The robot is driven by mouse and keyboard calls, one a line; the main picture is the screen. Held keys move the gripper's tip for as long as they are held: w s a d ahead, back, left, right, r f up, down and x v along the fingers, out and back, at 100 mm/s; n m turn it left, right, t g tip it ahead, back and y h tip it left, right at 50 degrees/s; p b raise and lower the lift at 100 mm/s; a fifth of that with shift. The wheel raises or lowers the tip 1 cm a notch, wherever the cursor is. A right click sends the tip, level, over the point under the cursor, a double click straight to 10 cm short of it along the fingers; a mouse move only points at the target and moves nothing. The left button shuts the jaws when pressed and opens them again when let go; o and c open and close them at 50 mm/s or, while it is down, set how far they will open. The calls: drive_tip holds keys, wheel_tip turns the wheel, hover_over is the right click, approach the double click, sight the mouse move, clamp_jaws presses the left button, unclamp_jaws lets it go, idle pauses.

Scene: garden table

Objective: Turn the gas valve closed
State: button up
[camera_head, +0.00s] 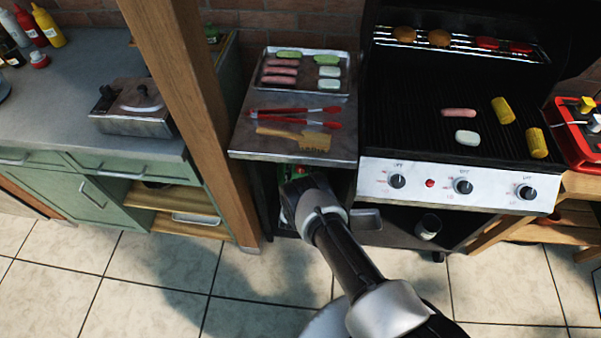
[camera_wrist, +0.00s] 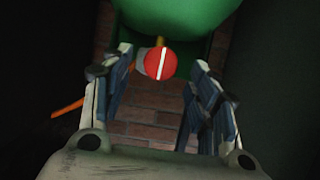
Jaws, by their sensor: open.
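The gas valve is a round red knob (camera_wrist: 159,63) with a white stripe, seen in the upper middle of the wrist view. The stripe stands nearly upright, tilted slightly. Behind it is the green gas bottle (camera_wrist: 185,22); a small green part of it (camera_head: 290,172) shows under the grill's side shelf in the head view. My gripper (camera_wrist: 160,67) is open, with one finger to the left and one to the right of the knob in the wrist view. I cannot tell whether they touch it. In the head view my arm hides the gripper's tips and the valve.
The metal side shelf (camera_head: 240,138) overhangs the bottle, with red tongs (camera_head: 290,118), a brush (camera_head: 315,141) and a food tray (camera_head: 346,93). The grill's control panel (camera_head: 415,192) is to the right. An orange hose (camera_wrist: 68,107) runs left. A wooden post (camera_head: 190,100) stands left.

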sight(300, 170)
drive_tip(key=b+x, duration=0.1)
drive_tip(key=x, duration=0.1)
drive_tip(key=shift+w+f, duration=0.25)
drive_tip(key=shift+f, duration=0.1)
drive_tip(key=shift+w+f+b, duration=0.1)
drive_tip(key=shift+w+b, duration=0.25)
drive_tip(key=shift+w, duration=0.3)
drive_tip(key=shift+c, duration=0.4)
drive_tip(key=c, duration=1)
